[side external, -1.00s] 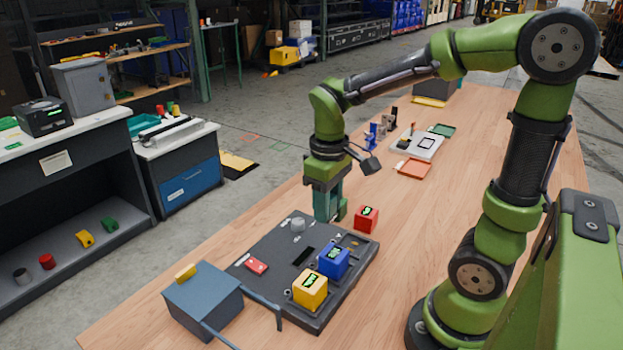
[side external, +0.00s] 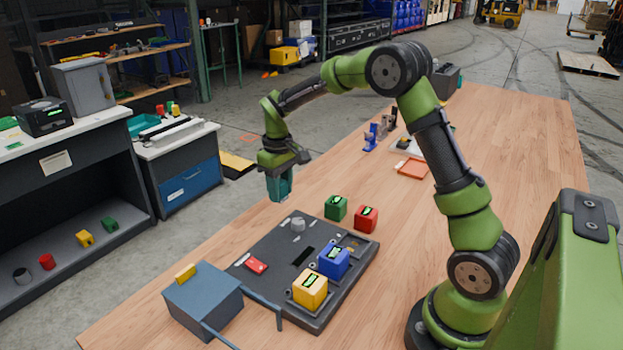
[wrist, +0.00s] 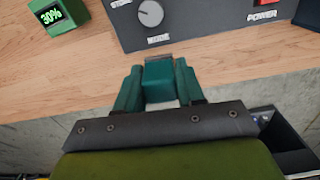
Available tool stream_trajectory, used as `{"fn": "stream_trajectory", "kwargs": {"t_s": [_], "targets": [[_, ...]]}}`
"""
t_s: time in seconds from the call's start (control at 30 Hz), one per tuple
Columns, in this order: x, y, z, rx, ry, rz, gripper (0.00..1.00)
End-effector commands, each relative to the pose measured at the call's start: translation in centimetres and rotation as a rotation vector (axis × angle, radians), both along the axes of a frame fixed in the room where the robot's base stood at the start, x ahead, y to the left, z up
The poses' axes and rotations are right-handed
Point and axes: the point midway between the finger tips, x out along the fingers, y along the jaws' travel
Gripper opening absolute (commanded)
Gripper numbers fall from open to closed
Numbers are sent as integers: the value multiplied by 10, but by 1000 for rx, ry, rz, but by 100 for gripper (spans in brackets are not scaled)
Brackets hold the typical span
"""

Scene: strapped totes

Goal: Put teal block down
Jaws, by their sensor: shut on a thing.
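My gripper (side external: 279,196) is shut on the teal block (wrist: 158,80), which shows between its two teal fingers in the wrist view (wrist: 157,85). In the side view the fingers and the block are too alike in colour to tell apart. The gripper points down near the table's far left edge, beyond the dark panel (side external: 262,243). In the wrist view the block appears over the strip of wood between the panel and the table edge. I cannot tell its exact height.
A green block (side external: 336,208) and a red block (side external: 366,219) stand beside the panel. A blue block (side external: 333,262) and a yellow block (side external: 310,290) sit on it. A blue-grey box (side external: 203,301) stands at the near left. The table's right side has bare wood.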

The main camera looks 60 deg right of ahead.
Motion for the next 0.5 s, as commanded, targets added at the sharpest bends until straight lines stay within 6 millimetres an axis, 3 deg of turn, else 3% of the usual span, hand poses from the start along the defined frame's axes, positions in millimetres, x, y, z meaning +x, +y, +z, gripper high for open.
{"fn": "stream_trajectory", "kwargs": {"t_s": [0.03, 0.2, 0.4, 0.5], "targets": [[16, -8, -7, -1, 1, 1, 9], [49, -23, -11, -1, 0, 21, 9], [64, -26, 1, -1, -1, 42, 9], [65, -26, -8, 0, 4, 53, 9]]}}
